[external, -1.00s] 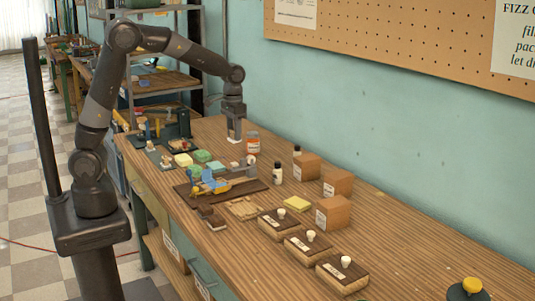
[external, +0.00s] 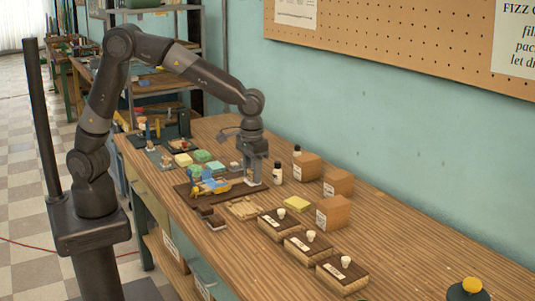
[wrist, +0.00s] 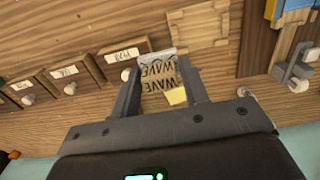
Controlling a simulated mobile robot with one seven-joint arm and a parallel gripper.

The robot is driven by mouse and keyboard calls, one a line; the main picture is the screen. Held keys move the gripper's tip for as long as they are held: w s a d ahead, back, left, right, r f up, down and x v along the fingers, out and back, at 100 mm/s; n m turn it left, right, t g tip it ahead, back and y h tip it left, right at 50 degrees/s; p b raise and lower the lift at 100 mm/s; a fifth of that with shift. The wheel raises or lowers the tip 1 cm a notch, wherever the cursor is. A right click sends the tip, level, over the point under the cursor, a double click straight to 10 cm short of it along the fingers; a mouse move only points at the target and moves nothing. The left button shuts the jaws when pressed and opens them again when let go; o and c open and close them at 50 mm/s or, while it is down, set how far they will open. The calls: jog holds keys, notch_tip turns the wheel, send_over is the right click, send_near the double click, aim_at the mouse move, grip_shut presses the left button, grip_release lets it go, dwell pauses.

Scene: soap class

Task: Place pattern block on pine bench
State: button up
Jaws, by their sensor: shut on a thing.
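My gripper (wrist: 160,88) is shut on the pattern block (wrist: 158,72), a small tan block with dark WAVE lettering and a greyish edge, seen between the fingers in the wrist view. In the external view my gripper (external: 255,180) hangs fingers down over the workbench, near the right end of the dark board; the block is hard to make out there. A pale wooden piece with raised edges (external: 243,208), which looks like the pine bench, lies in front of the gripper on the workbench. It also shows in the wrist view (wrist: 197,22), apart from the block.
Dark-topped boxes with white knobs (external: 312,243), a yellow block (external: 297,204) and brown cartons (external: 333,212) stand to the right. A blue and yellow device (external: 208,183) sits on the dark board (external: 190,190). A white-labelled bottle (external: 278,173) stands close right of my gripper.

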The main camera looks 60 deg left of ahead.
jog(key=f, duration=0.3)
jog(key=shift+w+a, duration=0.15)
jog(key=shift+w, duration=0.05)
send_over(269, 206)
notch_tip(269, 206, down, 7)
jog(key=shift+s+r, duration=0.1)
jog(key=shift+r, duration=0.05)
jog(key=shift+f, duration=2)
jog(key=shift+f, duration=0.1)
jog(key=o, duration=1)
jog(key=shift+c, duration=0.2)
